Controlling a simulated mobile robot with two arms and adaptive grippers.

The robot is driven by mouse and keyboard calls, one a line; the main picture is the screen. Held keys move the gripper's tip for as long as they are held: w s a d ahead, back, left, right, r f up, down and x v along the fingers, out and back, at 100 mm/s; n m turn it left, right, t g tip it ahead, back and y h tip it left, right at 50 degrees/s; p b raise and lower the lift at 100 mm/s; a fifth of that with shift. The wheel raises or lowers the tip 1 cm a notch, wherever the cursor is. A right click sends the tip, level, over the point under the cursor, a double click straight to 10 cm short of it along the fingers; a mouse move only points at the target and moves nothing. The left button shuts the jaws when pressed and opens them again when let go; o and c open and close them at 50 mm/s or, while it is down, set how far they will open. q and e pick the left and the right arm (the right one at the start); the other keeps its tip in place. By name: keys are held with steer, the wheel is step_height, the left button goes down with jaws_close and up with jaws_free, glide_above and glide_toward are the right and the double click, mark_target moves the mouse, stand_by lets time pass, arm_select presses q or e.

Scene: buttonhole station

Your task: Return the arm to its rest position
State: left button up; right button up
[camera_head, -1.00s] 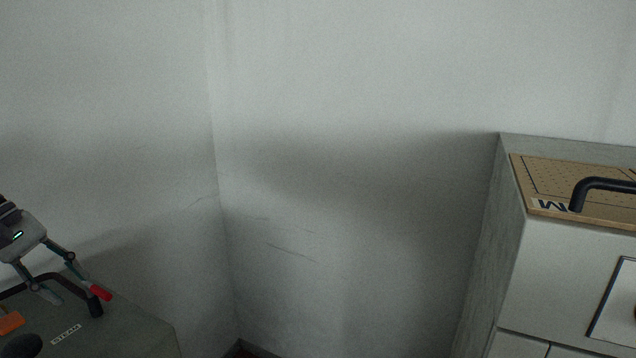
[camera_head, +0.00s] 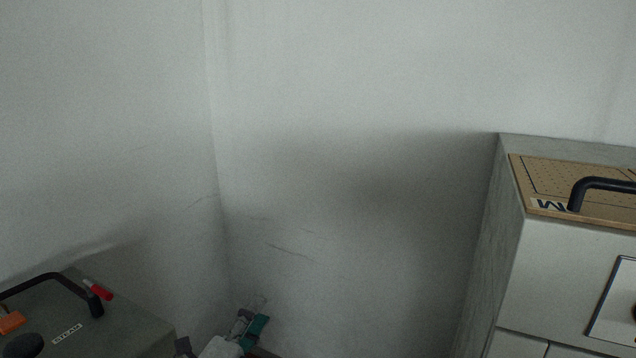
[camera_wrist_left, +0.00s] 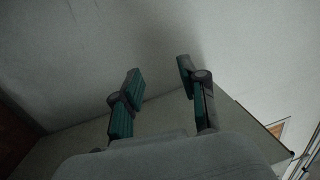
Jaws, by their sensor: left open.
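My left gripper (camera_head: 250,322) shows at the bottom of the head view, left of the middle, low in front of the room's corner. It lies to the right of the dark green-grey surface at the left. In the left wrist view its two fingers (camera_wrist_left: 158,85) stand wide apart with nothing between them, so it is open and empty. Part of its body is cut off by the lower edge of the head view. My right gripper is not in view.
The green-grey surface (camera_head: 125,325) at lower left holds a black bent handle (camera_head: 50,278), a red-tipped item (camera_head: 98,289) and an orange piece (camera_head: 11,322). A pale cabinet (camera_head: 555,270) stands at right with a tan perforated board (camera_head: 560,180) and black handle (camera_head: 600,184) on top.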

arm_select(q)
steer(key=s+a+f+n+g+y, duration=0.4)
steer(key=s+a+f+n+y, duration=0.15)
steer(key=f+n, duration=0.45)
steer(key=s+a+f+n+g+y, duration=0.15)
steer(key=s+f+n+g, duration=0.45)
steer(key=s, duration=0.7)
steer(key=s+a+f+n+g, duration=0.2)
steer(key=s+f+n+g, duration=0.4)
steer(key=s, duration=0.7)
step_height(320, 180, down, 28)
steer(key=s+f+m, duration=0.1)
steer(key=s+a+f+g, duration=0.1)
steer(key=s+a+f, duration=0.2)
steer(key=s+f, duration=1.1)
steer(key=shift+s+a+f+y, duration=0.15)
steer(key=shift+s+f+y, duration=0.2)
steer(key=shift+s, duration=0.8)
